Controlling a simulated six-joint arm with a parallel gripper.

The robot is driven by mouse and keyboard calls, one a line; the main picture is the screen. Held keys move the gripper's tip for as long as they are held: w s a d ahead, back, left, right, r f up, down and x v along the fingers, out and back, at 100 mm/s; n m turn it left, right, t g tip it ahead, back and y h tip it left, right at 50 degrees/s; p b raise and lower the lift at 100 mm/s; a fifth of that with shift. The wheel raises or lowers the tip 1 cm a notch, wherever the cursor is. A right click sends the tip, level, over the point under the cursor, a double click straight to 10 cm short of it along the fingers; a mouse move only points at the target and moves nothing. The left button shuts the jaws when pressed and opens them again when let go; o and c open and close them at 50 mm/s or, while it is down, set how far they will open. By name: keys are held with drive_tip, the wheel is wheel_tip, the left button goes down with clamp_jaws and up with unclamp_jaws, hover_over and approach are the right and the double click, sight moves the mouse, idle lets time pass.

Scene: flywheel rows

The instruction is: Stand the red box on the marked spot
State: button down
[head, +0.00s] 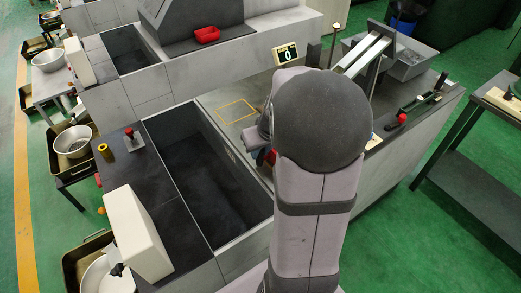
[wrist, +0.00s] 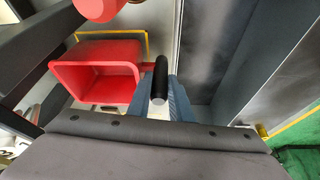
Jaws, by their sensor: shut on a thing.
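The red box (wrist: 95,75) is an open-topped bin at the left of the wrist view. In the head view only a small red part (head: 270,157) shows beside my gripper (head: 262,145), and my arm hides the rest. The marked spot is a yellow outline (head: 237,102) on the grey bench, bare inside in the head view. In the wrist view, yellow lines (wrist: 147,45) show behind and right of the box. I cannot tell whether the box touches the bench.
Another red bin (head: 207,35) sits on the machine behind. A counter display (head: 286,54) stands at the back of the bench. A deep dark trough (head: 205,185) lies left of my arm. A rounded red thing (wrist: 95,8) is above the box in the wrist view.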

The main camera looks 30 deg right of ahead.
drive_tip(key=shift+f+b, duration=0.35)
drive_tip(key=shift+b, duration=0.05)
idle(0.5)
drive_tip(key=c, duration=1.5)
unclamp_jaws()
drive_tip(key=shift+r, duration=0.1)
drive_tip(key=shift+v, duration=3.6)
drive_tip(key=s+a+f+g+p, duration=0.1)
drive_tip(key=s+a+p, duration=0.1)
drive_tip(key=s+a, duration=0.2)
drive_tip(key=s+a+f+n+g+p, duration=0.1)
drive_tip(key=s+a+g+p, duration=0.1)
drive_tip(key=a, duration=0.5)
drive_tip(key=s+a+f+g+p, duration=0.1)
drive_tip(key=s+a+f, duration=0.1)
drive_tip(key=s+a, duration=0.3)
drive_tip(key=shift+s+a+n+g+y+p, duration=0.3)
drive_tip(key=shift+a+n+y+p, duration=0.1)
drive_tip(key=shift+a, duration=0.3)
